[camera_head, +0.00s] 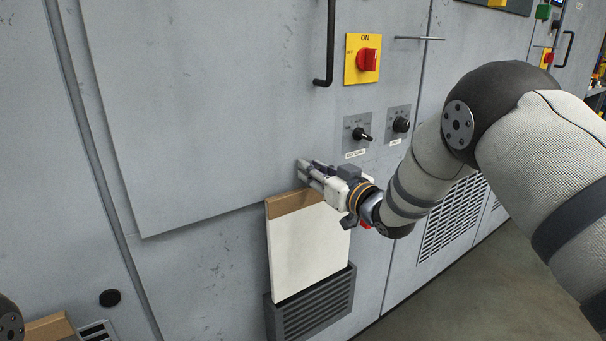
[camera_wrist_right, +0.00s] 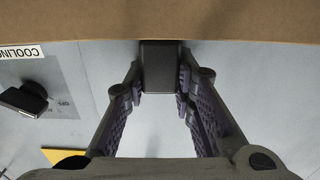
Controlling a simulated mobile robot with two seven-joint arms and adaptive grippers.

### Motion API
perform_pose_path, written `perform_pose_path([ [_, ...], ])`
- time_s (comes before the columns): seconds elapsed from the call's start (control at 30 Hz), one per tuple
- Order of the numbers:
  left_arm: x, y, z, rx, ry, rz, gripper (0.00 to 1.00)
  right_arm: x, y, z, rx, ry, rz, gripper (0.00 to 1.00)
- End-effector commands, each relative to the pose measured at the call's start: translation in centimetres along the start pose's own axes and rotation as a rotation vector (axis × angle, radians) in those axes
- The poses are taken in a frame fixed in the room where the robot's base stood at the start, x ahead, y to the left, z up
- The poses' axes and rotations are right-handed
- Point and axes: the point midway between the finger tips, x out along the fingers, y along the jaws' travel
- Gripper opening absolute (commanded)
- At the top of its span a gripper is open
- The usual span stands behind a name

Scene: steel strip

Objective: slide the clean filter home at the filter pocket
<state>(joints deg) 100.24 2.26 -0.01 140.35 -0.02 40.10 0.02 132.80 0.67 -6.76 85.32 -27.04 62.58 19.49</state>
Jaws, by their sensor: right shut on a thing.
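The clean filter (camera_head: 307,250) is a white panel with a brown frame along its top. It stands upright against the grey cabinet, its lower end inside the dark slatted filter pocket (camera_head: 316,308); most of it shows above the pocket. My right gripper (camera_head: 308,176) is at the filter's top edge. In the right wrist view, its fingers are closed on a dark tab (camera_wrist_right: 160,68) at the filter's brown edge (camera_wrist_right: 160,20). The filter's bottom edge is hidden in the pocket. My left gripper is out of view.
Above are a red switch on a yellow plate (camera_head: 363,59), a black door handle (camera_head: 328,45) and two black knobs, one the cooling knob (camera_head: 361,134). A vent grille (camera_head: 453,218) is at right. A brown-edged object (camera_head: 50,328) shows at bottom left. Open floor lies at lower right.

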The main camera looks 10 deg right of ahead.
Motion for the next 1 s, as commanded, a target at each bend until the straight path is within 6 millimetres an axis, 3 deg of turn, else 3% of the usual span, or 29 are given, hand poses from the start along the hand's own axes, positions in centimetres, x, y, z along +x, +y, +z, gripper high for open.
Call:
perform_pose_path([
  [0.23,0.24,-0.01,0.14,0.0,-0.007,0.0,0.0,0.0,1.11,-0.04,0.001,0.001,0.0,0.0],
  [1.0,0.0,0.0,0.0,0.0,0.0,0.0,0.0,-0.01,1.14,-0.08,0.001,0.002,-0.001,0.0],
])
